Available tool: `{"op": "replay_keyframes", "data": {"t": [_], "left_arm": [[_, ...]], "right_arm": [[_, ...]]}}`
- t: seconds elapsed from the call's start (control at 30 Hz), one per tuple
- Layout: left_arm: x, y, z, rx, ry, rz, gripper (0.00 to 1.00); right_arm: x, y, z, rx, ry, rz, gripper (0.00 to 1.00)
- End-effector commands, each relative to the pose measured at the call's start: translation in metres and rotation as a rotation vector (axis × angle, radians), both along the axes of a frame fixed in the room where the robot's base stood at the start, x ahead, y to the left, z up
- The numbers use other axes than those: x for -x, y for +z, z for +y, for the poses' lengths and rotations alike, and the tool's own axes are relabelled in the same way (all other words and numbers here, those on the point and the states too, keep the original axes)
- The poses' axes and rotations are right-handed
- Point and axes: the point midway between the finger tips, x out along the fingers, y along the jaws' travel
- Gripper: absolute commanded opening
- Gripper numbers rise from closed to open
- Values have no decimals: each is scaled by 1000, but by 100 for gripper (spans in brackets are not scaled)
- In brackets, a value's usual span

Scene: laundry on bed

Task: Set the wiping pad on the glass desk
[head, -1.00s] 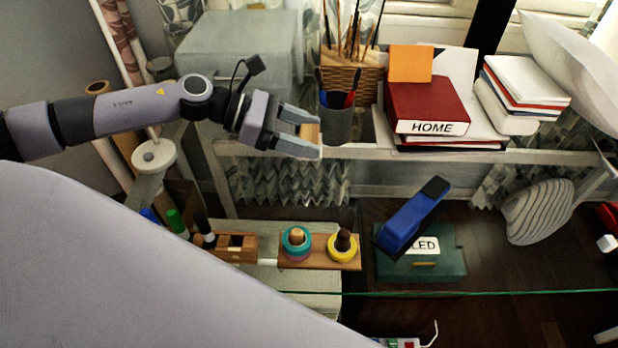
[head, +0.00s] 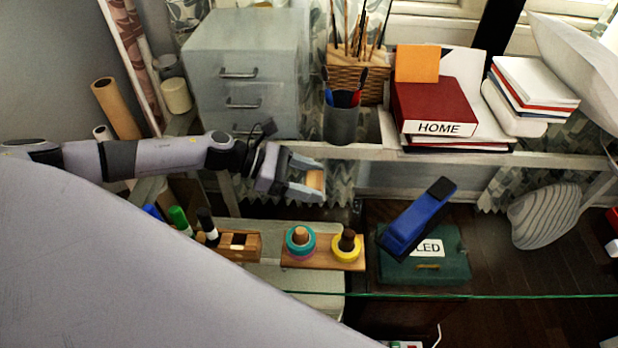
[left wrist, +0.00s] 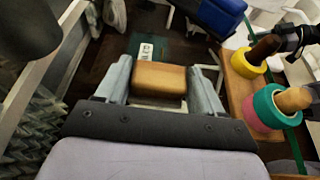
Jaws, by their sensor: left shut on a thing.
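My left gripper (head: 308,184) is shut on the wiping pad (head: 315,180), a small block with a tan, wood-like face. In the left wrist view the pad (left wrist: 159,79) sits between both fingers. The gripper holds it in the air, just in front of the back shelf's edge and above the tape rolls. The glass desk (head: 540,296) is clear glass and shows mainly as a thin green edge line across the lower part of the head view. My right gripper is in neither view.
A green box (head: 440,265) lies under the stapler. Books and a pen cup (head: 341,122) stand on the back shelf (head: 365,152).

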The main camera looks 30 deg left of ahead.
Motion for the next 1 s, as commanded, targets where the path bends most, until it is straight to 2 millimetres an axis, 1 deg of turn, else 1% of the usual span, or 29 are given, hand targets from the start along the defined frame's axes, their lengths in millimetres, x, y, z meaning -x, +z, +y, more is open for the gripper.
{"op": "replay_keyframes", "data": {"t": [0.2, 0.23, 0.27, 0.3, 0.57, 0.73, 0.8, 0.87, 1.0], "left_arm": [[0, -5, 0, -1, 1, -1, 37], [0, -5, 0, -1, 1, -1, 71], [0, -3, 0, -1, 1, -1, 80], [0, -3, 0, -1, 1, 0, 93], [0, -3, 0, -1, 0, 0, 93], [0, 3, 0, -1, 1, 0, 93], [3, 2, 9, -3, 4, 1, 93], [7, 5, 18, -4, 4, 1, 93], [19, 15, 41, -3, 4, 2, 93]], "right_arm": [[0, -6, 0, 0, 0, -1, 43], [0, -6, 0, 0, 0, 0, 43], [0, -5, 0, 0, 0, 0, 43], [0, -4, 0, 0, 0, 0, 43], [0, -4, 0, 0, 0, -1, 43], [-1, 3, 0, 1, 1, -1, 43], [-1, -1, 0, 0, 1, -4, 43], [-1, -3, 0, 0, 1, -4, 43], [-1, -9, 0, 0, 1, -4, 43]]}}
